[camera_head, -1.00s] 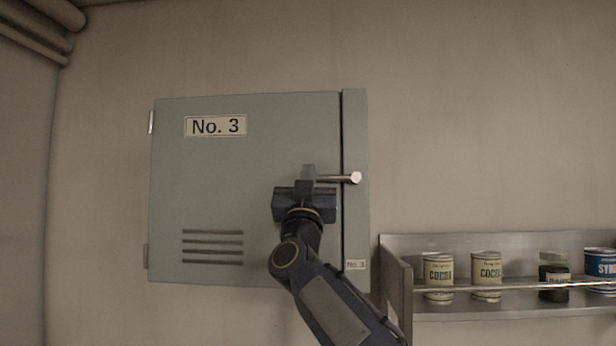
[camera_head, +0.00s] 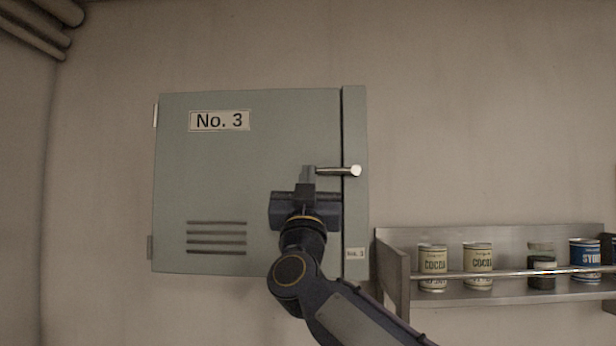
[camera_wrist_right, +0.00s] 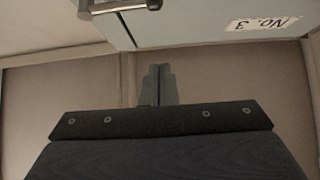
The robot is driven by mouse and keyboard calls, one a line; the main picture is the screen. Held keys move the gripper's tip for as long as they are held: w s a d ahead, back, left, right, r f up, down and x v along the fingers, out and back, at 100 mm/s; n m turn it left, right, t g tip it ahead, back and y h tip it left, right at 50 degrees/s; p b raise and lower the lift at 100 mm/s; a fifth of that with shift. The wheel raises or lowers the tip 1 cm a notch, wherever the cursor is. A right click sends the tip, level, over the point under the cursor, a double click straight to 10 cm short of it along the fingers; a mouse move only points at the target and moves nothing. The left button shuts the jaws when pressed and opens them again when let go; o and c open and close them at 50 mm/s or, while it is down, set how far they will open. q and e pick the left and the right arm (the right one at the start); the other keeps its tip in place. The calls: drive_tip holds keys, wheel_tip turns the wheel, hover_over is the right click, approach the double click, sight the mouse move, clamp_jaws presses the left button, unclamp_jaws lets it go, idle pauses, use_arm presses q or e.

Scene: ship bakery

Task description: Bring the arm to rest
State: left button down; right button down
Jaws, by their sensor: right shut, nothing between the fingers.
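My right gripper (camera_head: 308,177) is in front of the right part of the grey-green No. 3 cabinet door (camera_head: 220,180), just below and left of the door's metal handle (camera_head: 338,171). In the right wrist view its two fingers (camera_wrist_right: 158,80) are together with nothing between them. My left gripper is not in view.
A metal wall shelf (camera_head: 395,262) at the lower right holds cocoa tins (camera_head: 433,268), a dark jar (camera_head: 541,272) and a blue syrup tin (camera_head: 585,255), behind a rail. Pipes (camera_head: 35,25) run at the top left. The wall right of the cabinet is bare above the shelf.

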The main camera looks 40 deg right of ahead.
drive_tip(key=shift+s+f, duration=0.35)
drive_tip(key=shift+f, duration=0.1)
drive_tip(key=s+a+f+n+g+y, duration=0.1)
drive_tip(key=a+f+n+y, duration=0.2)
drive_tip(key=f+y, duration=0.55)
drive_tip(key=s+a+f+n+g+y, duration=0.15)
drive_tip(key=a+f+n+y, duration=0.3)
drive_tip(key=f, duration=0.75)
drive_tip(key=a+f+n+g+y, duration=0.2)
drive_tip(key=a+f+y, duration=0.1)
drive_tip(key=f+y, duration=0.6)
drive_tip(key=s+a+f+m+g, duration=0.1)
drive_tip(key=s+a+f+g, duration=0.1)
drive_tip(key=s+f, duration=0.4)
drive_tip(key=s+a+f+g, duration=0.2)
drive_tip(key=s+f+g, duration=0.3)
drive_tip(key=f, duration=0.7)
drive_tip(key=s+a+f+m+g, duration=0.1)
drive_tip(key=s+a+f+g, duration=0.1)
drive_tip(key=s+f, duration=0.7)
drive_tip(key=shift+f+m+g, duration=0.3)
drive_tip(key=shift+m+g, duration=0.05)
drive_tip(key=shift+g, duration=0.3)
